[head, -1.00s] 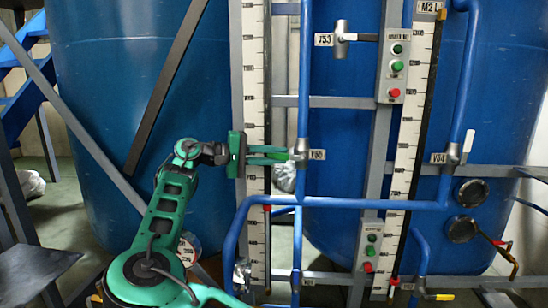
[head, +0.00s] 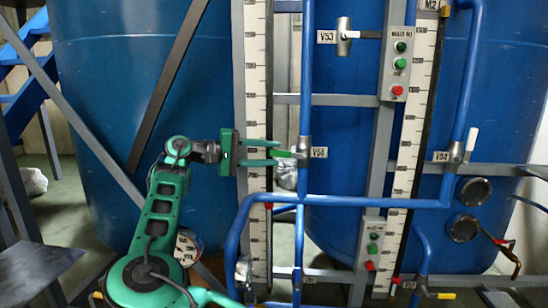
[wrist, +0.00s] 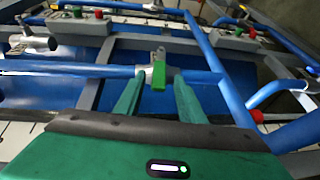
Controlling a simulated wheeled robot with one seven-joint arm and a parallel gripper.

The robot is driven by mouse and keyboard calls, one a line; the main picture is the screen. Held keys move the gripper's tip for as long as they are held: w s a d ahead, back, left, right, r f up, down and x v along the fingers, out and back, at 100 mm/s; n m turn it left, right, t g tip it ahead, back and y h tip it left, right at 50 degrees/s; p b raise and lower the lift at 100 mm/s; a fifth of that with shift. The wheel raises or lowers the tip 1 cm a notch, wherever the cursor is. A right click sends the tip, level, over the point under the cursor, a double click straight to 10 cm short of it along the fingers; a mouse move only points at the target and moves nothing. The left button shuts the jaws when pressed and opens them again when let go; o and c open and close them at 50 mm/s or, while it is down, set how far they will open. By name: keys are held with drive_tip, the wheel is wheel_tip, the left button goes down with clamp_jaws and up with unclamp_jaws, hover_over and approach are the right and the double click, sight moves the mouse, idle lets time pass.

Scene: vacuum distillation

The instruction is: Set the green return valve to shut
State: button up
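The return valve (head: 303,153) sits on a vertical blue pipe near a tag that looks like V50 or V58. Its short green handle (head: 284,153) points left, across the pipe. In the wrist view the green handle (wrist: 158,76) points toward me from the grey valve body. My gripper (head: 278,153) is open, its two green fingers reaching right, one above and one below the handle. In the wrist view my gripper (wrist: 157,98) has one finger on each side of the handle, with visible gaps. Nothing is held.
A blue pipe (head: 385,203) runs horizontally below the valve. A white scale board (head: 257,80) stands behind my fingers. Valve V53 (head: 343,38) is above right, and a white-handled valve (head: 455,152) is further right. A button box (head: 398,65) hangs at upper right.

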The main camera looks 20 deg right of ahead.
drive_tip(key=a, duration=0.8)
drive_tip(key=shift+w+r, duration=0.2)
drive_tip(key=shift+r, duration=0.15)
drive_tip(key=shift+a, duration=0.1)
